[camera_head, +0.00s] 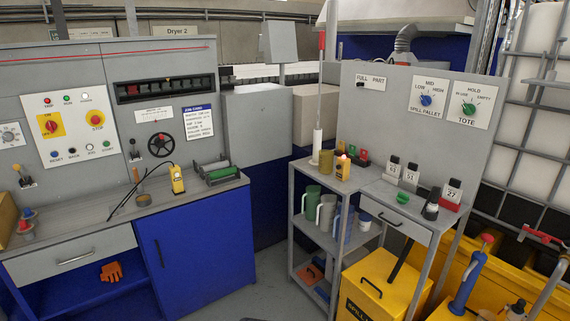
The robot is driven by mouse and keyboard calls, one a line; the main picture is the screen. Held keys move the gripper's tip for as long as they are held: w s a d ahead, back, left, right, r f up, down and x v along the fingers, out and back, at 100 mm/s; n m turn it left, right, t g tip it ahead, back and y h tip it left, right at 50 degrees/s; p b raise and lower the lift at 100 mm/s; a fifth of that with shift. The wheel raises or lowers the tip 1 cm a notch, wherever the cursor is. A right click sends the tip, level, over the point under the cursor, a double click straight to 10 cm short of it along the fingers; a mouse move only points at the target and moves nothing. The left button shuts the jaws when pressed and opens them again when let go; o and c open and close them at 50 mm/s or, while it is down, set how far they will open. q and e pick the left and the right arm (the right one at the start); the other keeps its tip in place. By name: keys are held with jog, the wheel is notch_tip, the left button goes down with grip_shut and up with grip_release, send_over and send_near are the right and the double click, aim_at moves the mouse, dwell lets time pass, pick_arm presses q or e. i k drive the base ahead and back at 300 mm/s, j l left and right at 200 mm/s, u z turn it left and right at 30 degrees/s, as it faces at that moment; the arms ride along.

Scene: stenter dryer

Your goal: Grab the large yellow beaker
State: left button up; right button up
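A small mustard-yellow cylindrical cup (326,162) stands upright on the top of the grey stand, left of a yellow handheld device (343,168). I cannot tell whether this cup is the large yellow beaker. On the stand's middle shelf are a green jug-like beaker (311,202), a pale grey-green one (325,213) and bluish containers further right, partly hidden by the stand's post. No clearly yellow beaker shows on that shelf. Neither of my grippers is in view.
A grey-topped workbench with a blue cabinet (205,245) stands at the left. The grey stand (375,190) has labelled bottles on top and a yellow bin (378,290) beneath. Yellow equipment and a caged tank crowd the right. Clear floor (272,295) lies between bench and stand.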

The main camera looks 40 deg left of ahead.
aim_at(326, 156)
jog(key=u, duration=1.1)
jog(key=i, duration=0.15)
